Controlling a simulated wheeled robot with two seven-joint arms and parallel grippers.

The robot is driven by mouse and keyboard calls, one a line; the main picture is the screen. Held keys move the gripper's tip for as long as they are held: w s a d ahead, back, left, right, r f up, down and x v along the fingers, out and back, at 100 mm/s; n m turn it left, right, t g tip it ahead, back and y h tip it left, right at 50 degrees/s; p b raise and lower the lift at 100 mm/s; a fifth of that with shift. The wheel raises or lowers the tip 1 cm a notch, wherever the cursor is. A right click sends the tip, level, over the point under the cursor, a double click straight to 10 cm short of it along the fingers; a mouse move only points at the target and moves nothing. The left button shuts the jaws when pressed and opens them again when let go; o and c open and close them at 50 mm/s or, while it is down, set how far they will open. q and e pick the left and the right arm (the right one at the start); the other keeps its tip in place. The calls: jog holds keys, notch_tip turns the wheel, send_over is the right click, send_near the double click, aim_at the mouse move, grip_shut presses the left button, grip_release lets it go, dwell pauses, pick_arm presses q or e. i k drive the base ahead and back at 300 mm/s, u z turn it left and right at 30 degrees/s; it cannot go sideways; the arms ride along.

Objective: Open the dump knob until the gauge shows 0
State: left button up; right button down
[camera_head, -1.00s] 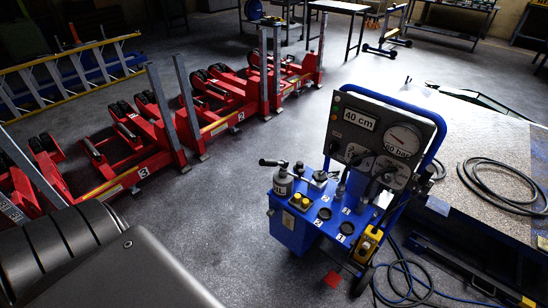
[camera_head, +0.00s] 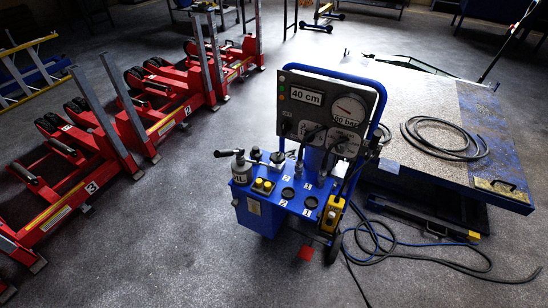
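The blue trolley unit (camera_head: 262,216) stands upright right of the picture's middle. Its dark panel (camera_head: 284,107) carries a "40 cm" display (camera_head: 307,96) and a round white gauge (camera_head: 349,107). The gauge's bar reading is not fully legible; it looks like 80 bar. Several small controls sit on the blue top, including a grey cylinder with a black handle (camera_head: 238,165), yellow buttons (camera_head: 263,185) and black round knobs (camera_head: 288,193). I cannot tell which control is the dump knob. Neither of my grippers is in view.
Red lifting units (camera_head: 95,165) with grey posts line the left. A flat platform (camera_head: 478,107) with a coiled black hose (camera_head: 445,139) stands at the right. Loose hoses (camera_head: 420,255) lie on the floor right of the trolley.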

aim_at(276, 158)
jog(key=z, duration=2.25)
jog(key=i, duration=2)
jog(key=u, duration=2.55)
